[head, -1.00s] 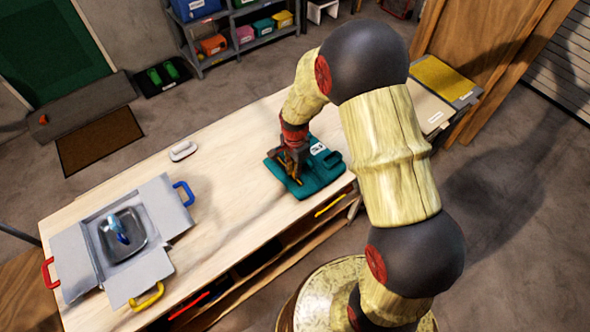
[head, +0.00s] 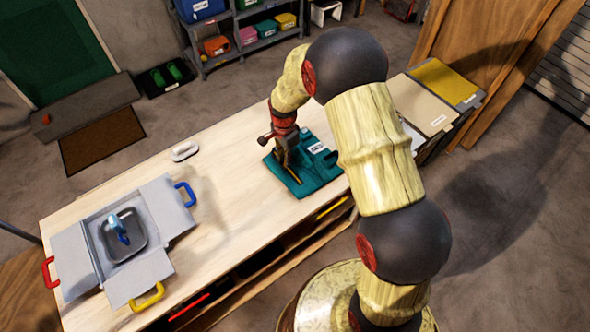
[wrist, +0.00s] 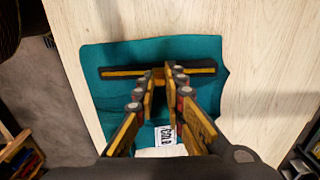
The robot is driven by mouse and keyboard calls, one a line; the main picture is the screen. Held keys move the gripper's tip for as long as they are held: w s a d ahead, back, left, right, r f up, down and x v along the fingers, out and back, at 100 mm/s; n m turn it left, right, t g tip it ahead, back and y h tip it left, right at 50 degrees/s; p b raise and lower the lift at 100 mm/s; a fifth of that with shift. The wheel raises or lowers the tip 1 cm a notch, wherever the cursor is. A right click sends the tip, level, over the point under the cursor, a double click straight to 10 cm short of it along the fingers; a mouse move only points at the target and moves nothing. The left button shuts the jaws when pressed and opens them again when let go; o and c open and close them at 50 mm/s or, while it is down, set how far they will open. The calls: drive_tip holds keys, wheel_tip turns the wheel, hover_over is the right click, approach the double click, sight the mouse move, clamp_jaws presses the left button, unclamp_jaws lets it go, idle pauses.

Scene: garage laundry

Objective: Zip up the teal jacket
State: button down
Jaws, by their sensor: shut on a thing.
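The teal jacket (head: 318,172) lies flat on the wooden worktop, with a white label on it; it also fills the middle of the wrist view (wrist: 110,60). A black and yellow zip strip (wrist: 120,73) runs across the jacket and shows on both sides of my fingers. My gripper (wrist: 159,74) points down at this strip, its fingertips close together on the zip line. It is shut on the zip pull, which the fingers hide. In the head view my gripper (head: 283,163) is over the jacket's left part, with the yellow strip (head: 293,174) visible beside it.
A grey open box (head: 75,262) with coloured handles, holding a tray and a blue bottle, stands at the worktop's left. A small white object (head: 185,151) lies near the back edge. Bare worktop (head: 230,190) lies between box and jacket. Shelves (head: 250,32) stand behind.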

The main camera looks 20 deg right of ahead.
drive_tip(key=w, duration=0.1)
drive_tip(key=w+a, duration=0.1)
drive_tip(key=w, duration=0.1)
drive_tip(key=shift+s, duration=0.2)
idle(0.8)
drive_tip(key=c, duration=1.9)
unclamp_jaws()
drive_tip(key=shift+o, duration=0.3)
wheel_tip(320, 180, up, 12)
